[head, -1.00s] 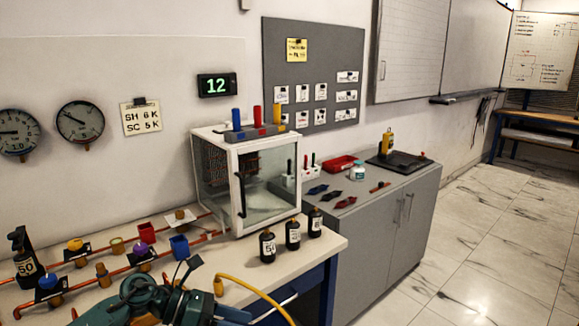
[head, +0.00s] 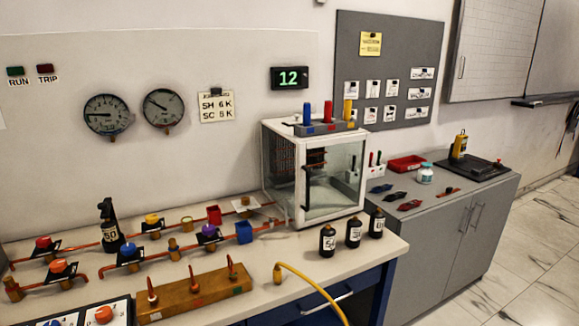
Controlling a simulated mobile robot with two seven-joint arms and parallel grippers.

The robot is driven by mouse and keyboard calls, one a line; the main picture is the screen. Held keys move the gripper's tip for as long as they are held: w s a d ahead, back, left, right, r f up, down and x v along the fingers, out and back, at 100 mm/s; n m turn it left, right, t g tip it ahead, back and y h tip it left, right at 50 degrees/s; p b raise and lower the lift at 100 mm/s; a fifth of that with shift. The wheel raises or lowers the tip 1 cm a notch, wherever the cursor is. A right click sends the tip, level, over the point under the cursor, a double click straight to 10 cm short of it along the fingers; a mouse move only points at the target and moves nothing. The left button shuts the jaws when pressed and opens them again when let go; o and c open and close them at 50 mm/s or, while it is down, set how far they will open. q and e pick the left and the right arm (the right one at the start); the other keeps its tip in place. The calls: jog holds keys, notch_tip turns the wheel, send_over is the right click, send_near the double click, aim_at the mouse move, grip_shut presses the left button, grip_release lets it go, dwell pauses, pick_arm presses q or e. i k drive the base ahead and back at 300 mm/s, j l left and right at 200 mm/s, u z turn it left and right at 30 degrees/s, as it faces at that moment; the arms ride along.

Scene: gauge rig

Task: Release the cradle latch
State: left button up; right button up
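I cannot make out a cradle latch for certain. A black bottle (head: 110,228) labelled 50, with a dark angled top, stands upright at the left by the copper pipes. A yellow device (head: 459,145) stands upright on a black plate (head: 482,170) on the grey cabinet at the right. Any latch on either is too small to tell. Neither of my grippers is in view.
A glass-fronted white box (head: 313,172) stands on the bench, with several black bottles (head: 353,232) before it.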

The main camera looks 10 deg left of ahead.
aim_at(105, 206)
jog(key=u, duration=1.55)
jog(key=i+j+z, duration=0.4)
jog(key=k+l, duration=0.05)
jog(key=l, duration=0.05)
